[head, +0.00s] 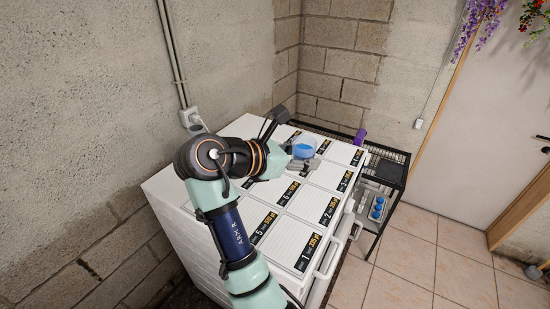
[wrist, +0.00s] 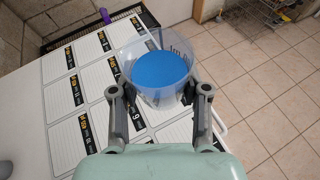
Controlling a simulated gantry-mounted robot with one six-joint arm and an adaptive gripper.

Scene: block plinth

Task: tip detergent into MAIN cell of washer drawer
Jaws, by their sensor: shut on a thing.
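My gripper (head: 301,165) is shut on a clear cup (head: 304,149) with blue detergent in it. In the wrist view the cup (wrist: 154,72) is between the two fingers (wrist: 160,95), and its blue content (wrist: 160,76) lies well below the rim. The cup looks about upright, above the white top with labelled panels. No washer drawer with a MAIN cell can be made out in either view.
The white unit (head: 160,185) has several numbered panels on top and handles (head: 330,258) on its right side. A black wire rack (head: 385,165) stands beyond it, with blue-topped items (head: 377,208) below and a purple object (head: 360,136). Tiled floor (head: 430,240) is clear at right.

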